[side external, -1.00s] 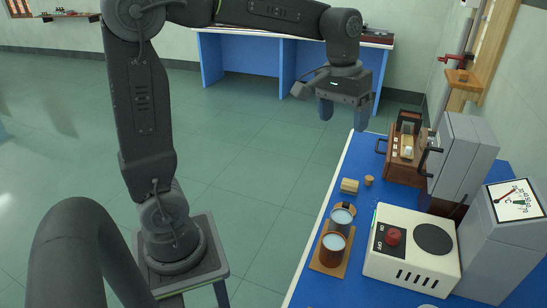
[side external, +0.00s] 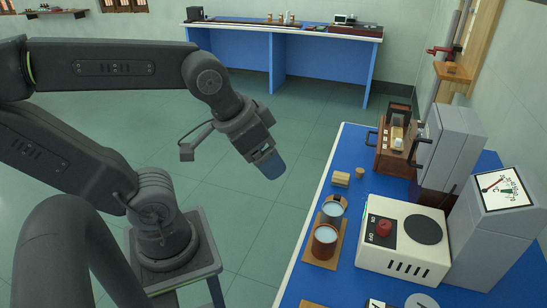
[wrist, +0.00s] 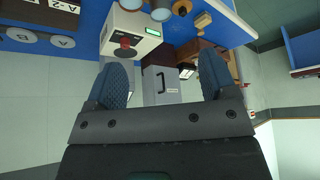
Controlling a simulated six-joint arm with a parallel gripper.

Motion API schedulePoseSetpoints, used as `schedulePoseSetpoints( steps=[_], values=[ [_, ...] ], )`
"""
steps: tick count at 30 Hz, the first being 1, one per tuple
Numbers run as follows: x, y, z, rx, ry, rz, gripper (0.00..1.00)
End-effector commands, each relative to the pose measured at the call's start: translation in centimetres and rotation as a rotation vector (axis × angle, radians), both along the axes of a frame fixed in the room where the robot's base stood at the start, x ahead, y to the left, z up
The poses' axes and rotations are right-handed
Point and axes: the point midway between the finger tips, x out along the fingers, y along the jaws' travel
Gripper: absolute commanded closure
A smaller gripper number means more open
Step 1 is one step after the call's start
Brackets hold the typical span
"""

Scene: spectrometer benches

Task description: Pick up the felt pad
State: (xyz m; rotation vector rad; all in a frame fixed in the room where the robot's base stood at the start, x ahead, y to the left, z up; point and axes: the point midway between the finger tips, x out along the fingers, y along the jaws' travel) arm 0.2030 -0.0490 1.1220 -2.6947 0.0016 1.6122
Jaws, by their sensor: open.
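I cannot make out with certainty which item is the felt pad. A small tan block (side external: 341,179) lies on the blue bench beside a short cork-like cylinder (side external: 360,174); the block may be it. My gripper (side external: 270,165) hangs over the floor to the left of the bench, tilted, well apart from the block. In the wrist view my gripper (wrist: 163,82) is open, its two blue fingers spread with nothing between them. That view shows the bench upside down, with small brown pieces near its top edge, too small to tell apart.
On the blue bench (side external: 329,193) stand two cups (side external: 324,241) on a wooden board, a white hot plate (side external: 402,258), a wooden apparatus (side external: 393,150) and tall grey instruments (side external: 450,148). Another blue bench (side external: 237,45) stands at the back. Floor between is clear.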

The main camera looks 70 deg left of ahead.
Motion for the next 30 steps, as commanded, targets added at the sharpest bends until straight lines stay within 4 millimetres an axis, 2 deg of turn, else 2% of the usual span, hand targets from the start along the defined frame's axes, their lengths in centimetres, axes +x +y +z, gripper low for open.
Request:
schedulePoseSetpoints(
  steps=[10,14,19,23,26,30],
  values=[
    [0.2,0.1,0.1,-0.001,0.003,0.008,0.17],
    [2.0,0.5,0.3,-0.004,0.021,0.063,0.17],
    [7.3,2.0,0.3,-0.016,0.061,0.226,0.17],
    [12.0,3.4,-0.7,-0.021,0.081,0.363,0.17],
    [15.7,4.5,-2.2,-0.024,0.091,0.466,0.17],
    [20.4,6.0,-5.2,-0.029,0.100,0.601,0.17]
  ],
)
